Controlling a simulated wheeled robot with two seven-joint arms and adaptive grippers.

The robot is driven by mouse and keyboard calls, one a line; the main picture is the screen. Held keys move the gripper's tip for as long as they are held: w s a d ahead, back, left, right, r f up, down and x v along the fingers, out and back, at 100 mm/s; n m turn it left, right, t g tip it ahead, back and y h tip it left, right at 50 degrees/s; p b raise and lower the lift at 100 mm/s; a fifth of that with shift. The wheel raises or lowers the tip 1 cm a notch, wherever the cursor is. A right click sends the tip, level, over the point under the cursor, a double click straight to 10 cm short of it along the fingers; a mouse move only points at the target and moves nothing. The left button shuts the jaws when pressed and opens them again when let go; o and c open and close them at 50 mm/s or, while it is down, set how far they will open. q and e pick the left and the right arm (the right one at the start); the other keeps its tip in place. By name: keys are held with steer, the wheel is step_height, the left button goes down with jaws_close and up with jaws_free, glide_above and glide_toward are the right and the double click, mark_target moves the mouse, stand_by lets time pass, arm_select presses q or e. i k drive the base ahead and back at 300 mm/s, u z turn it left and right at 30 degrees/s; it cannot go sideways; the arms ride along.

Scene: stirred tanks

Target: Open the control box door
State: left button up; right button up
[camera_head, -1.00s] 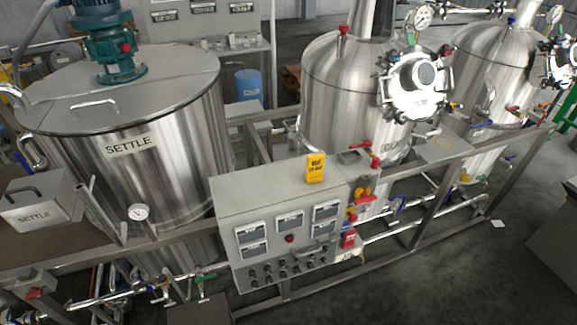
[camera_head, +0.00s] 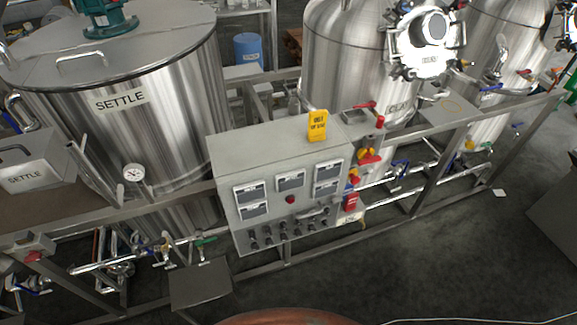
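The control box (camera_head: 270,165) is a grey metal box mounted on the tank frame, near the middle of the head view. Its front door (camera_head: 277,228) carries several white display panels, a red button (camera_head: 290,199) and rows of dark knobs. A handle (camera_head: 313,211) shows at the right of the front, above the knobs. The door looks shut, flush with the box. A yellow tag (camera_head: 317,125) stands on the box's top. Neither of my grippers is in view.
A large steel tank marked SETTLE (camera_head: 150,110) stands behind left, another steel tank (camera_head: 345,70) behind right. Red and yellow switches (camera_head: 367,155) sit just right of the box. A small grey plate (camera_head: 200,285) stands in front, lower left. The floor (camera_head: 420,270) at front right is clear.

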mark_target(255, 200)
steer(key=z, duration=0.55)
steer(key=k, duration=1)
steer(key=u, duration=1.1)
steer(key=i, duration=0.5)
